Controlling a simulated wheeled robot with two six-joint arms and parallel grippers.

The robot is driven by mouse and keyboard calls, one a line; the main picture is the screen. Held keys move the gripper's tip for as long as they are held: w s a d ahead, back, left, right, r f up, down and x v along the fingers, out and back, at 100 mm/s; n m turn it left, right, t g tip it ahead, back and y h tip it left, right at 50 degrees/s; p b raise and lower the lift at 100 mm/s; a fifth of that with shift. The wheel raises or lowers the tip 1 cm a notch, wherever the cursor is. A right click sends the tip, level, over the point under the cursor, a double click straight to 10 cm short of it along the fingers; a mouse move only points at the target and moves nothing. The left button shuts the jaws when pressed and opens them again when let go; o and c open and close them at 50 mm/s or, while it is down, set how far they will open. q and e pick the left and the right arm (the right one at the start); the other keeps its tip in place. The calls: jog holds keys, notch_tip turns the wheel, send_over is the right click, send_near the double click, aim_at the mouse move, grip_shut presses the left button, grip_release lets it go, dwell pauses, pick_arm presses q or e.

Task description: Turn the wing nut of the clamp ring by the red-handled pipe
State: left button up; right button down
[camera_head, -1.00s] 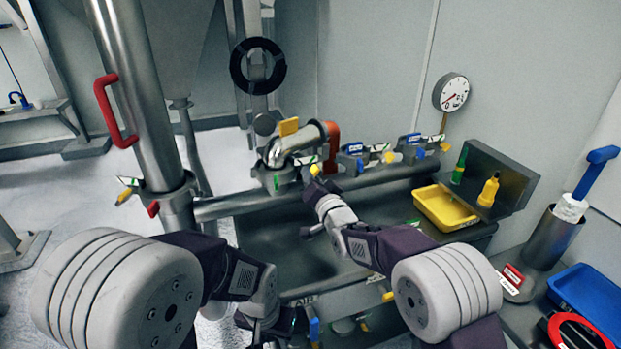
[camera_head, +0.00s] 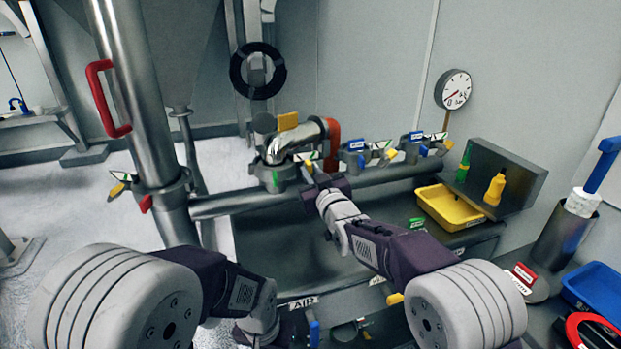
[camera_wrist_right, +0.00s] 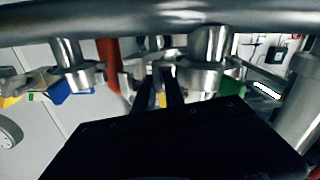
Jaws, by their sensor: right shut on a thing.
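A steel pipe with a red handle (camera_head: 103,98) stands at the left. A clamp ring (camera_head: 163,195) sits around its lower part, with a yellow wing nut (camera_head: 118,189) on its left side. A second clamp ring (camera_head: 273,176) is under a chrome elbow (camera_head: 300,138) with a red-orange part. My right gripper (camera_head: 318,180) is at this second ring's right side. In the right wrist view its dark fingers (camera_wrist_right: 160,92) are close together on a small yellow wing nut (camera_wrist_right: 162,100), mostly hidden. My left gripper (camera_head: 258,328) is low at the centre, its fingers unclear.
Further blue-and-yellow-marked clamps (camera_head: 355,155) line the horizontal pipe (camera_head: 240,203). A yellow tray (camera_head: 450,207), bottles and a gauge (camera_head: 453,89) are at the right. A blue tray (camera_head: 597,290) is at the right edge. Floor at the left is open.

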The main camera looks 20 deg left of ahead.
jog(key=n+b, duration=0.2)
jog(key=n, duration=0.4)
dwell(0.6)
jog(key=c, duration=1.5)
grip_release()
jog(key=shift+c, duration=0.2)
jog(key=b+v, duration=0.1)
jog(key=v, duration=0.8)
